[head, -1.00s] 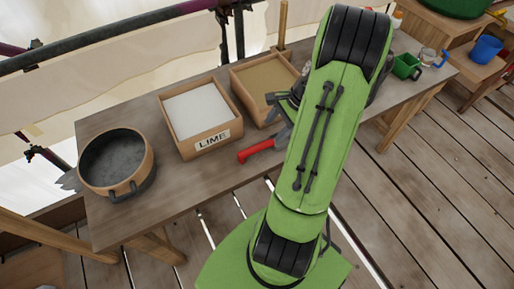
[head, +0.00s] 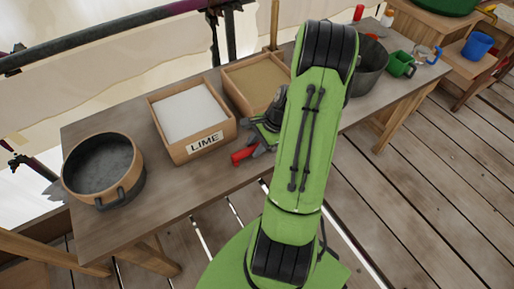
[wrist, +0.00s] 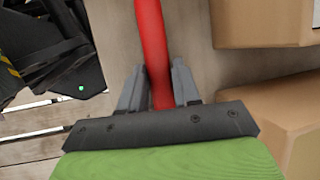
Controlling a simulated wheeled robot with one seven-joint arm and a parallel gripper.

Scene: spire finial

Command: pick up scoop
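The scoop (wrist: 152,40) has a red handle, which runs between the two grey fingers of my gripper (wrist: 159,85) in the wrist view. The fingers sit close against both sides of the handle with no clear gap, so my gripper looks shut on it. In the head view the red handle (head: 244,155) sticks out to the left of my gripper, at the table's front edge by the lime box. The scoop's other end is mostly hidden by my gripper and arm. I cannot tell whether the scoop touches the table.
A box labelled lime (head: 192,120) and a sand-filled box (head: 255,82) stand behind the scoop on the wooden table (head: 180,193). A round pan (head: 103,168) is at left. A dark bucket (head: 370,67) and green container (head: 401,64) are at right. Front left table is bare.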

